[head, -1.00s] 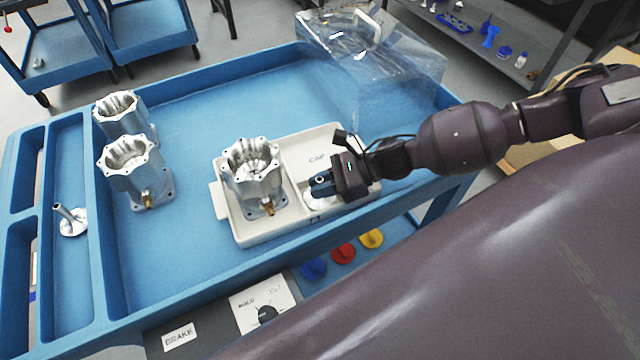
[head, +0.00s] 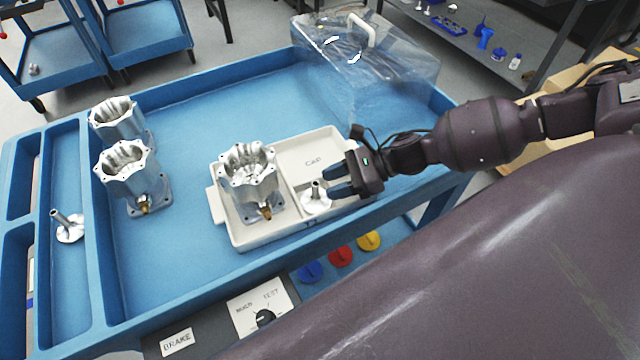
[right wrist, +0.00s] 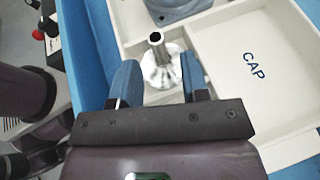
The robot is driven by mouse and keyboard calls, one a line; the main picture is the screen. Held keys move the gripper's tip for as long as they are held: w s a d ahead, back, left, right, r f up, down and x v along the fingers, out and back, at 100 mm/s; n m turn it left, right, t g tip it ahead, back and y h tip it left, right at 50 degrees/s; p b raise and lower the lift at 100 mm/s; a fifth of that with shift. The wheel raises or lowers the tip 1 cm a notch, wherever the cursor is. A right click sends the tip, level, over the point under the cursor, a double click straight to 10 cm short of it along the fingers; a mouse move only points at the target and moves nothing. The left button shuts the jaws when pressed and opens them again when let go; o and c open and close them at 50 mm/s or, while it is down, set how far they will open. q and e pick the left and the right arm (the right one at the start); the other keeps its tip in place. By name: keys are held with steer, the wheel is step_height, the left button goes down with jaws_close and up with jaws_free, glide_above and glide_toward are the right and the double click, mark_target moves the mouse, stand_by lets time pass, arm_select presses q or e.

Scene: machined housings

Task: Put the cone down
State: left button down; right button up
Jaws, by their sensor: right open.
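A silver metal cone (head: 316,197) with a thin hollow stem stands upright on its wide base in the front right part of the white tray (head: 240,243). My right gripper (head: 334,182) is open and empty, just right of the cone's stem in the head view. In the right wrist view the cone (right wrist: 160,68) stands beyond and between the two blue fingertips (right wrist: 159,65), apart from them. A divider separates it from the section marked CAP (right wrist: 254,66). My left gripper is not in view.
A machined housing (head: 247,178) stands in the tray's left section. Two more housings (head: 130,175) (head: 115,118) stand on the blue cart top (head: 190,255). Another cone-shaped part (head: 70,228) lies in the left side compartment. A clear box (head: 380,75) sits at the back right.

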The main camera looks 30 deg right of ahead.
steer(key=v, duration=0.6)
steer(key=shift+s+d, duration=0.1)
steer(key=shift+p+v, duration=0.3)
steer(key=shift+v, duration=0.45)
